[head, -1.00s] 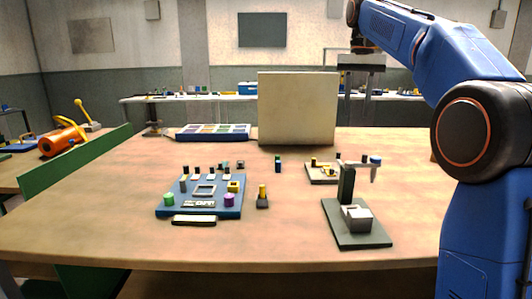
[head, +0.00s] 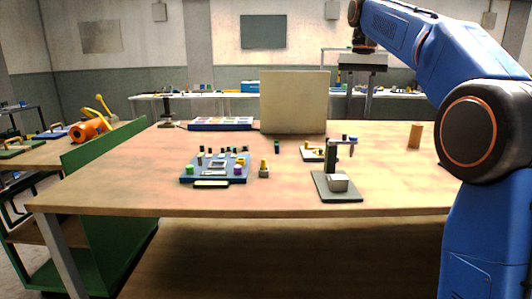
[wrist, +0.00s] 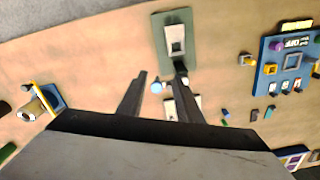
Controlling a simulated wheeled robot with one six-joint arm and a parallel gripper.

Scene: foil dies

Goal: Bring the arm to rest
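My blue arm is raised at the right of the head view, bent over at the top. My gripper (head: 358,98) hangs from it, pointing down, with its two fingers apart. In the wrist view the two dark fingers of my gripper (wrist: 160,80) also stand apart, with nothing seen held between them. A small press on a grey-green base (head: 337,195) stands on the wooden table (head: 300,205); in the wrist view the press (wrist: 190,50) shows just beyond the fingertips.
A blue board (head: 215,181) with small parts sits left of the press. A beige upright panel (head: 294,102) stands at the table's back. A tan cylinder (head: 415,136) stands at the right. An orange device (head: 90,129) is on the left bench. Floor shows at lower left.

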